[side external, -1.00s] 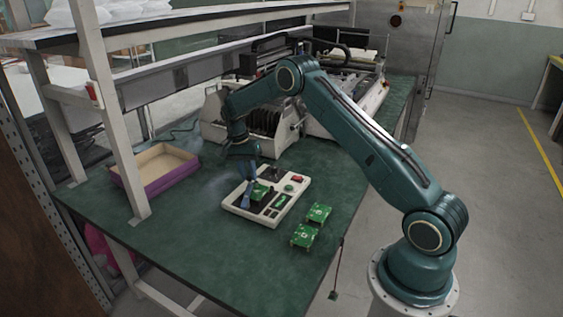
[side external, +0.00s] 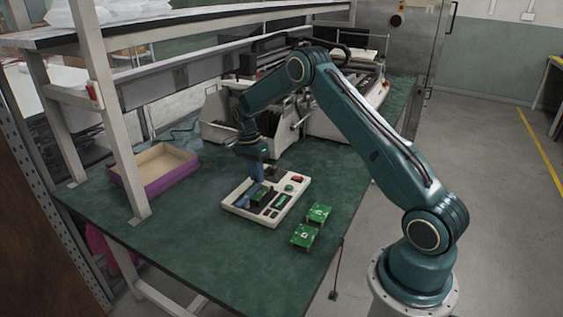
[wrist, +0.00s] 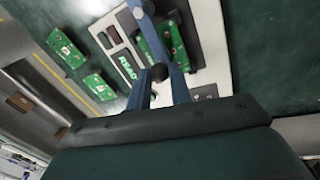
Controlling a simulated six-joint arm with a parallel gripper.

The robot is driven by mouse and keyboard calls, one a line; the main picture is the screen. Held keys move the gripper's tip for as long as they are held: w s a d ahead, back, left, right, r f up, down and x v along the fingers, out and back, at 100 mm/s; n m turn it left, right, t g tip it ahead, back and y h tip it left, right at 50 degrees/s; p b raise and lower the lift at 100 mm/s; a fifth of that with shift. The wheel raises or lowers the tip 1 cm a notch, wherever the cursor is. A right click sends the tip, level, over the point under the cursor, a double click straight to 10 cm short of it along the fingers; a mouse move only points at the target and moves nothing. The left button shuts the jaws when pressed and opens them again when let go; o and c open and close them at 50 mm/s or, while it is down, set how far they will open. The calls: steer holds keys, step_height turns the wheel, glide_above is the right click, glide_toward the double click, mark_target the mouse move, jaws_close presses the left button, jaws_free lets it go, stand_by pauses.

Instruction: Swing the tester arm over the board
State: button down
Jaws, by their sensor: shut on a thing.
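The tester (side external: 288,206) is a pale box on the green bench, with red and green buttons. A green board (side external: 260,190) sits in its dark recess, partly covered in the side view; it also shows in the wrist view (wrist: 152,38). The tester arm (wrist: 146,28) is a blue-grey bar with a black knob (wrist: 158,72) at its near end. In the wrist view the bar crosses in front of the board. My gripper (wrist: 160,82) is shut on the knob, one finger on each side. In the side view my gripper (side external: 258,178) is low over the tester's far side.
Two loose green boards, one (side external: 319,213) behind the other (side external: 304,235), lie right of the tester. A purple-sided tray (side external: 150,186) stands at left, beside a shelf post (side external: 122,130). A machine with rollers (side external: 215,120) stands behind. The bench's front left is clear.

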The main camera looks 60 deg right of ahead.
steer(key=c, duration=1.3)
jaws_free()
steer(key=shift+o, duration=0.2)
step_height(320, 180, up, 14)
steer(key=w, duration=0.2)
steer(key=shift+w+d+f, duration=0.2)
steer(key=shift+w+d, duration=0.05)
steer(key=shift+d, duration=0.05)
